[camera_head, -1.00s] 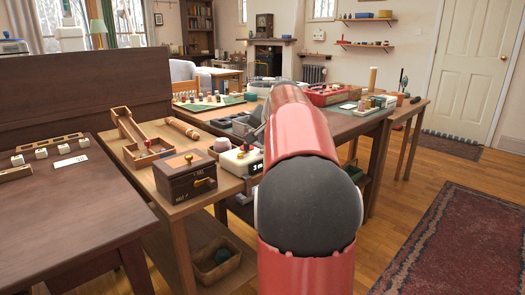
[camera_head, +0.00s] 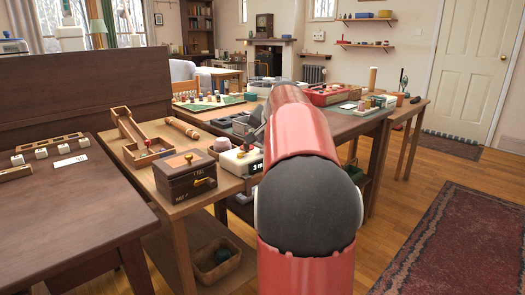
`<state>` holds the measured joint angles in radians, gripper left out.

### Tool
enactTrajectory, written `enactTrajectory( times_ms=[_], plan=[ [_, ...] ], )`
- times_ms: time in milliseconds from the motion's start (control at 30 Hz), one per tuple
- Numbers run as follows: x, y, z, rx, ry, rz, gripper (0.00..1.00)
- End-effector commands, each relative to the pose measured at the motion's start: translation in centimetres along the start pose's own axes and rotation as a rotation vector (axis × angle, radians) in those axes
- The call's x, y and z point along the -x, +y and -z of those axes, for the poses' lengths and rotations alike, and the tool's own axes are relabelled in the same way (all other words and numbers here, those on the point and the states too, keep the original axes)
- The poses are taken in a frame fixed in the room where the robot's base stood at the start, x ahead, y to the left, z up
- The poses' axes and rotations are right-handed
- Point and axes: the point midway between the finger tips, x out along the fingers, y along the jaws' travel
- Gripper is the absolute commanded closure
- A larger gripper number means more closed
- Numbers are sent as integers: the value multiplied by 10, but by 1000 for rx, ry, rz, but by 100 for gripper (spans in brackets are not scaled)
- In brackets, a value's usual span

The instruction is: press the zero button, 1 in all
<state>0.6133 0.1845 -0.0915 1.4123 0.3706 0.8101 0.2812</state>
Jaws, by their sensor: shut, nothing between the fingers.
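A white device with a dark display (camera_head: 254,166) stands on the wooden side table, partly covered by my arm. A small red knob or button shows on its top; I cannot make out which button is the zero button. A grey part that looks like my gripper (camera_head: 258,134) shows just left of my red arm, over or behind the device. Its fingertips are too small and too covered to see clearly, and I cannot tell whether it touches the device.
A larger table (camera_head: 345,122) with trays is beyond. The floor at right is open, with a rug (camera_head: 455,240).

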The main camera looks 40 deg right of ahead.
Motion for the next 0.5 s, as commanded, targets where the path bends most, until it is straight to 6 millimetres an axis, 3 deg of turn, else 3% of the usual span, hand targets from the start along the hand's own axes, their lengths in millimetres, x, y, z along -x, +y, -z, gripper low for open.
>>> enactTrajectory(
  times_ms=[500],
  plan=[
    [-5, 4, -4, 0, 0, 0, 100]
  ],
)
